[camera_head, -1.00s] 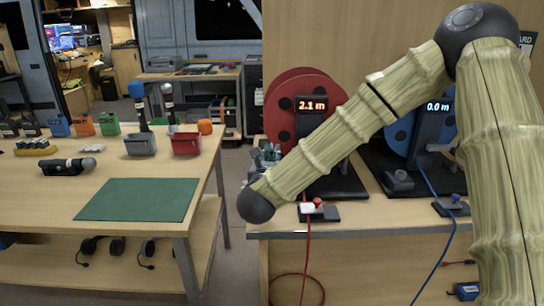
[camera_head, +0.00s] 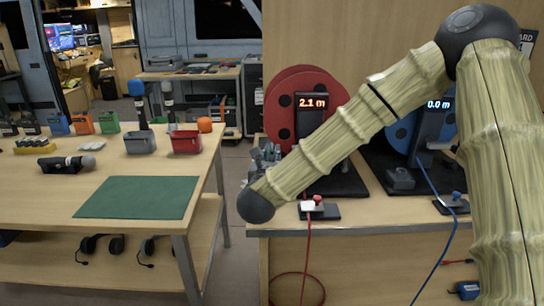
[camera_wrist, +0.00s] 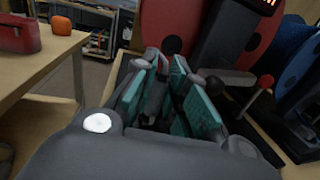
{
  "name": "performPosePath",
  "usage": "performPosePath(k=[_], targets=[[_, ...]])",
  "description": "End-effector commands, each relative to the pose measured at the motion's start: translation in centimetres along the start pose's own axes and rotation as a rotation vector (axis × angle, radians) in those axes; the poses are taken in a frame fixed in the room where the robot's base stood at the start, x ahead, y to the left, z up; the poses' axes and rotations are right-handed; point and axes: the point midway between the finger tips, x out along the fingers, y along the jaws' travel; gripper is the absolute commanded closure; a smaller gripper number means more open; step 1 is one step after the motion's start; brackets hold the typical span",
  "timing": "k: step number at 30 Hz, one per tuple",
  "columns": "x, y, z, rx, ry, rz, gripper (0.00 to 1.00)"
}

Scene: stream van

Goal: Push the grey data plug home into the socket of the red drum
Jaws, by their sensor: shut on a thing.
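The red drum (camera_head: 282,95) stands on a dark base at the back of the right bench, its display reading 2.1 m. Its red face (camera_wrist: 165,22) also fills the upper middle of the wrist view. My gripper (camera_head: 264,156) is mostly behind my arm in the head view, low at the drum's left side. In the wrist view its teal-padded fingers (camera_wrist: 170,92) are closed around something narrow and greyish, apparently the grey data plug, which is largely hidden. The socket cannot be made out, nor whether the plug touches it.
A blue drum (camera_head: 400,130) reading 0.0 m stands to the right. A red-knobbed block (camera_head: 320,210) with a red cable (camera_head: 308,250) sits at the bench's front edge. The left table (camera_head: 60,205) holds a green mat (camera_head: 138,197) and bins. A gap separates the benches.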

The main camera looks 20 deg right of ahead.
Motion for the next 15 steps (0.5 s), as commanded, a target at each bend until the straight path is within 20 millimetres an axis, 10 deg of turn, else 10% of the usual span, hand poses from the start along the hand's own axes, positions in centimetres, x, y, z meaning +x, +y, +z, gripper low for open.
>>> performPosePath(k=[15], targets=[[-0.01,-0.01,-0.94,0.0,0.0,0.0,1.0]])
